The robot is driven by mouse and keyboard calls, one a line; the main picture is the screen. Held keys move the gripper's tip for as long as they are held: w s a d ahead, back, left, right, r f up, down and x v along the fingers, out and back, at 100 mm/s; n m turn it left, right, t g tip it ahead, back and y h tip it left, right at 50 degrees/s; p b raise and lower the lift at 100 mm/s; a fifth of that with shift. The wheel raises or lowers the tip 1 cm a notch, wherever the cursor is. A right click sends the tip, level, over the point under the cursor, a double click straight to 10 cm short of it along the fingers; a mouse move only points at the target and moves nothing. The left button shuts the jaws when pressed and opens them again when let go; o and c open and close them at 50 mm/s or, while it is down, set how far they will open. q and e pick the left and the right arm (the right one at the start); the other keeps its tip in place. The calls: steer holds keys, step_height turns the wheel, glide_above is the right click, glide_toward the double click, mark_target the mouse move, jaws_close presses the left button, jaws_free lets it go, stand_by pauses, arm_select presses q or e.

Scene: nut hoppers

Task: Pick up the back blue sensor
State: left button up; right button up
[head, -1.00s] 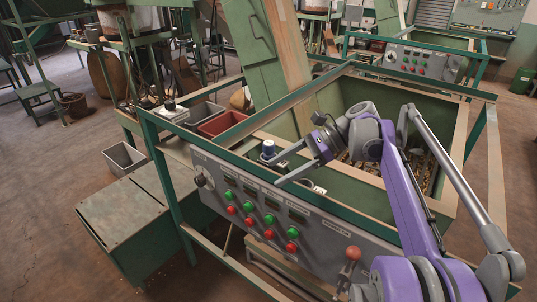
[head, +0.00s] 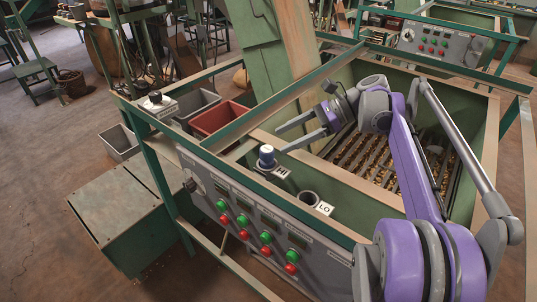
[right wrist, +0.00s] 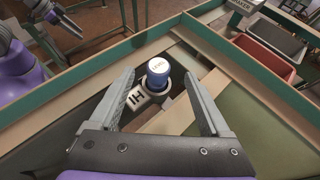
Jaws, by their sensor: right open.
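The blue sensor (head: 266,153) has a pale top and stands upright in a holder beside the "HI" label (head: 281,172), inside the hopper's near left edge. In the right wrist view the blue sensor (right wrist: 158,72) sits between and beyond my open fingertips. My right gripper (head: 286,137) is open and empty, just to the right of the sensor; its fingers point left towards it without visible contact. It also shows in the right wrist view (right wrist: 160,85). A second holder (head: 309,199) by the "LO" label looks empty.
The hopper's green frame rail (head: 230,185) and control panel (head: 250,222) lie in front. A red bin (head: 220,120) and grey bin (head: 197,104) stand to the left, near a switch box (head: 156,104). Nuts lie on the hopper's grate (head: 375,160).

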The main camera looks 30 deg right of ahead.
mark_target(266, 149)
steer(key=x, duration=0.4)
steer(key=shift+s+a, duration=0.2)
steer(key=shift+s, duration=0.05)
steer(key=shift+w+a+f, duration=0.3)
steer(key=shift+a, duration=0.05)
steer(key=x, duration=0.4)
steer(key=shift+w+a+f, duration=0.1)
steer(key=shift+f, duration=0.15)
jaws_close()
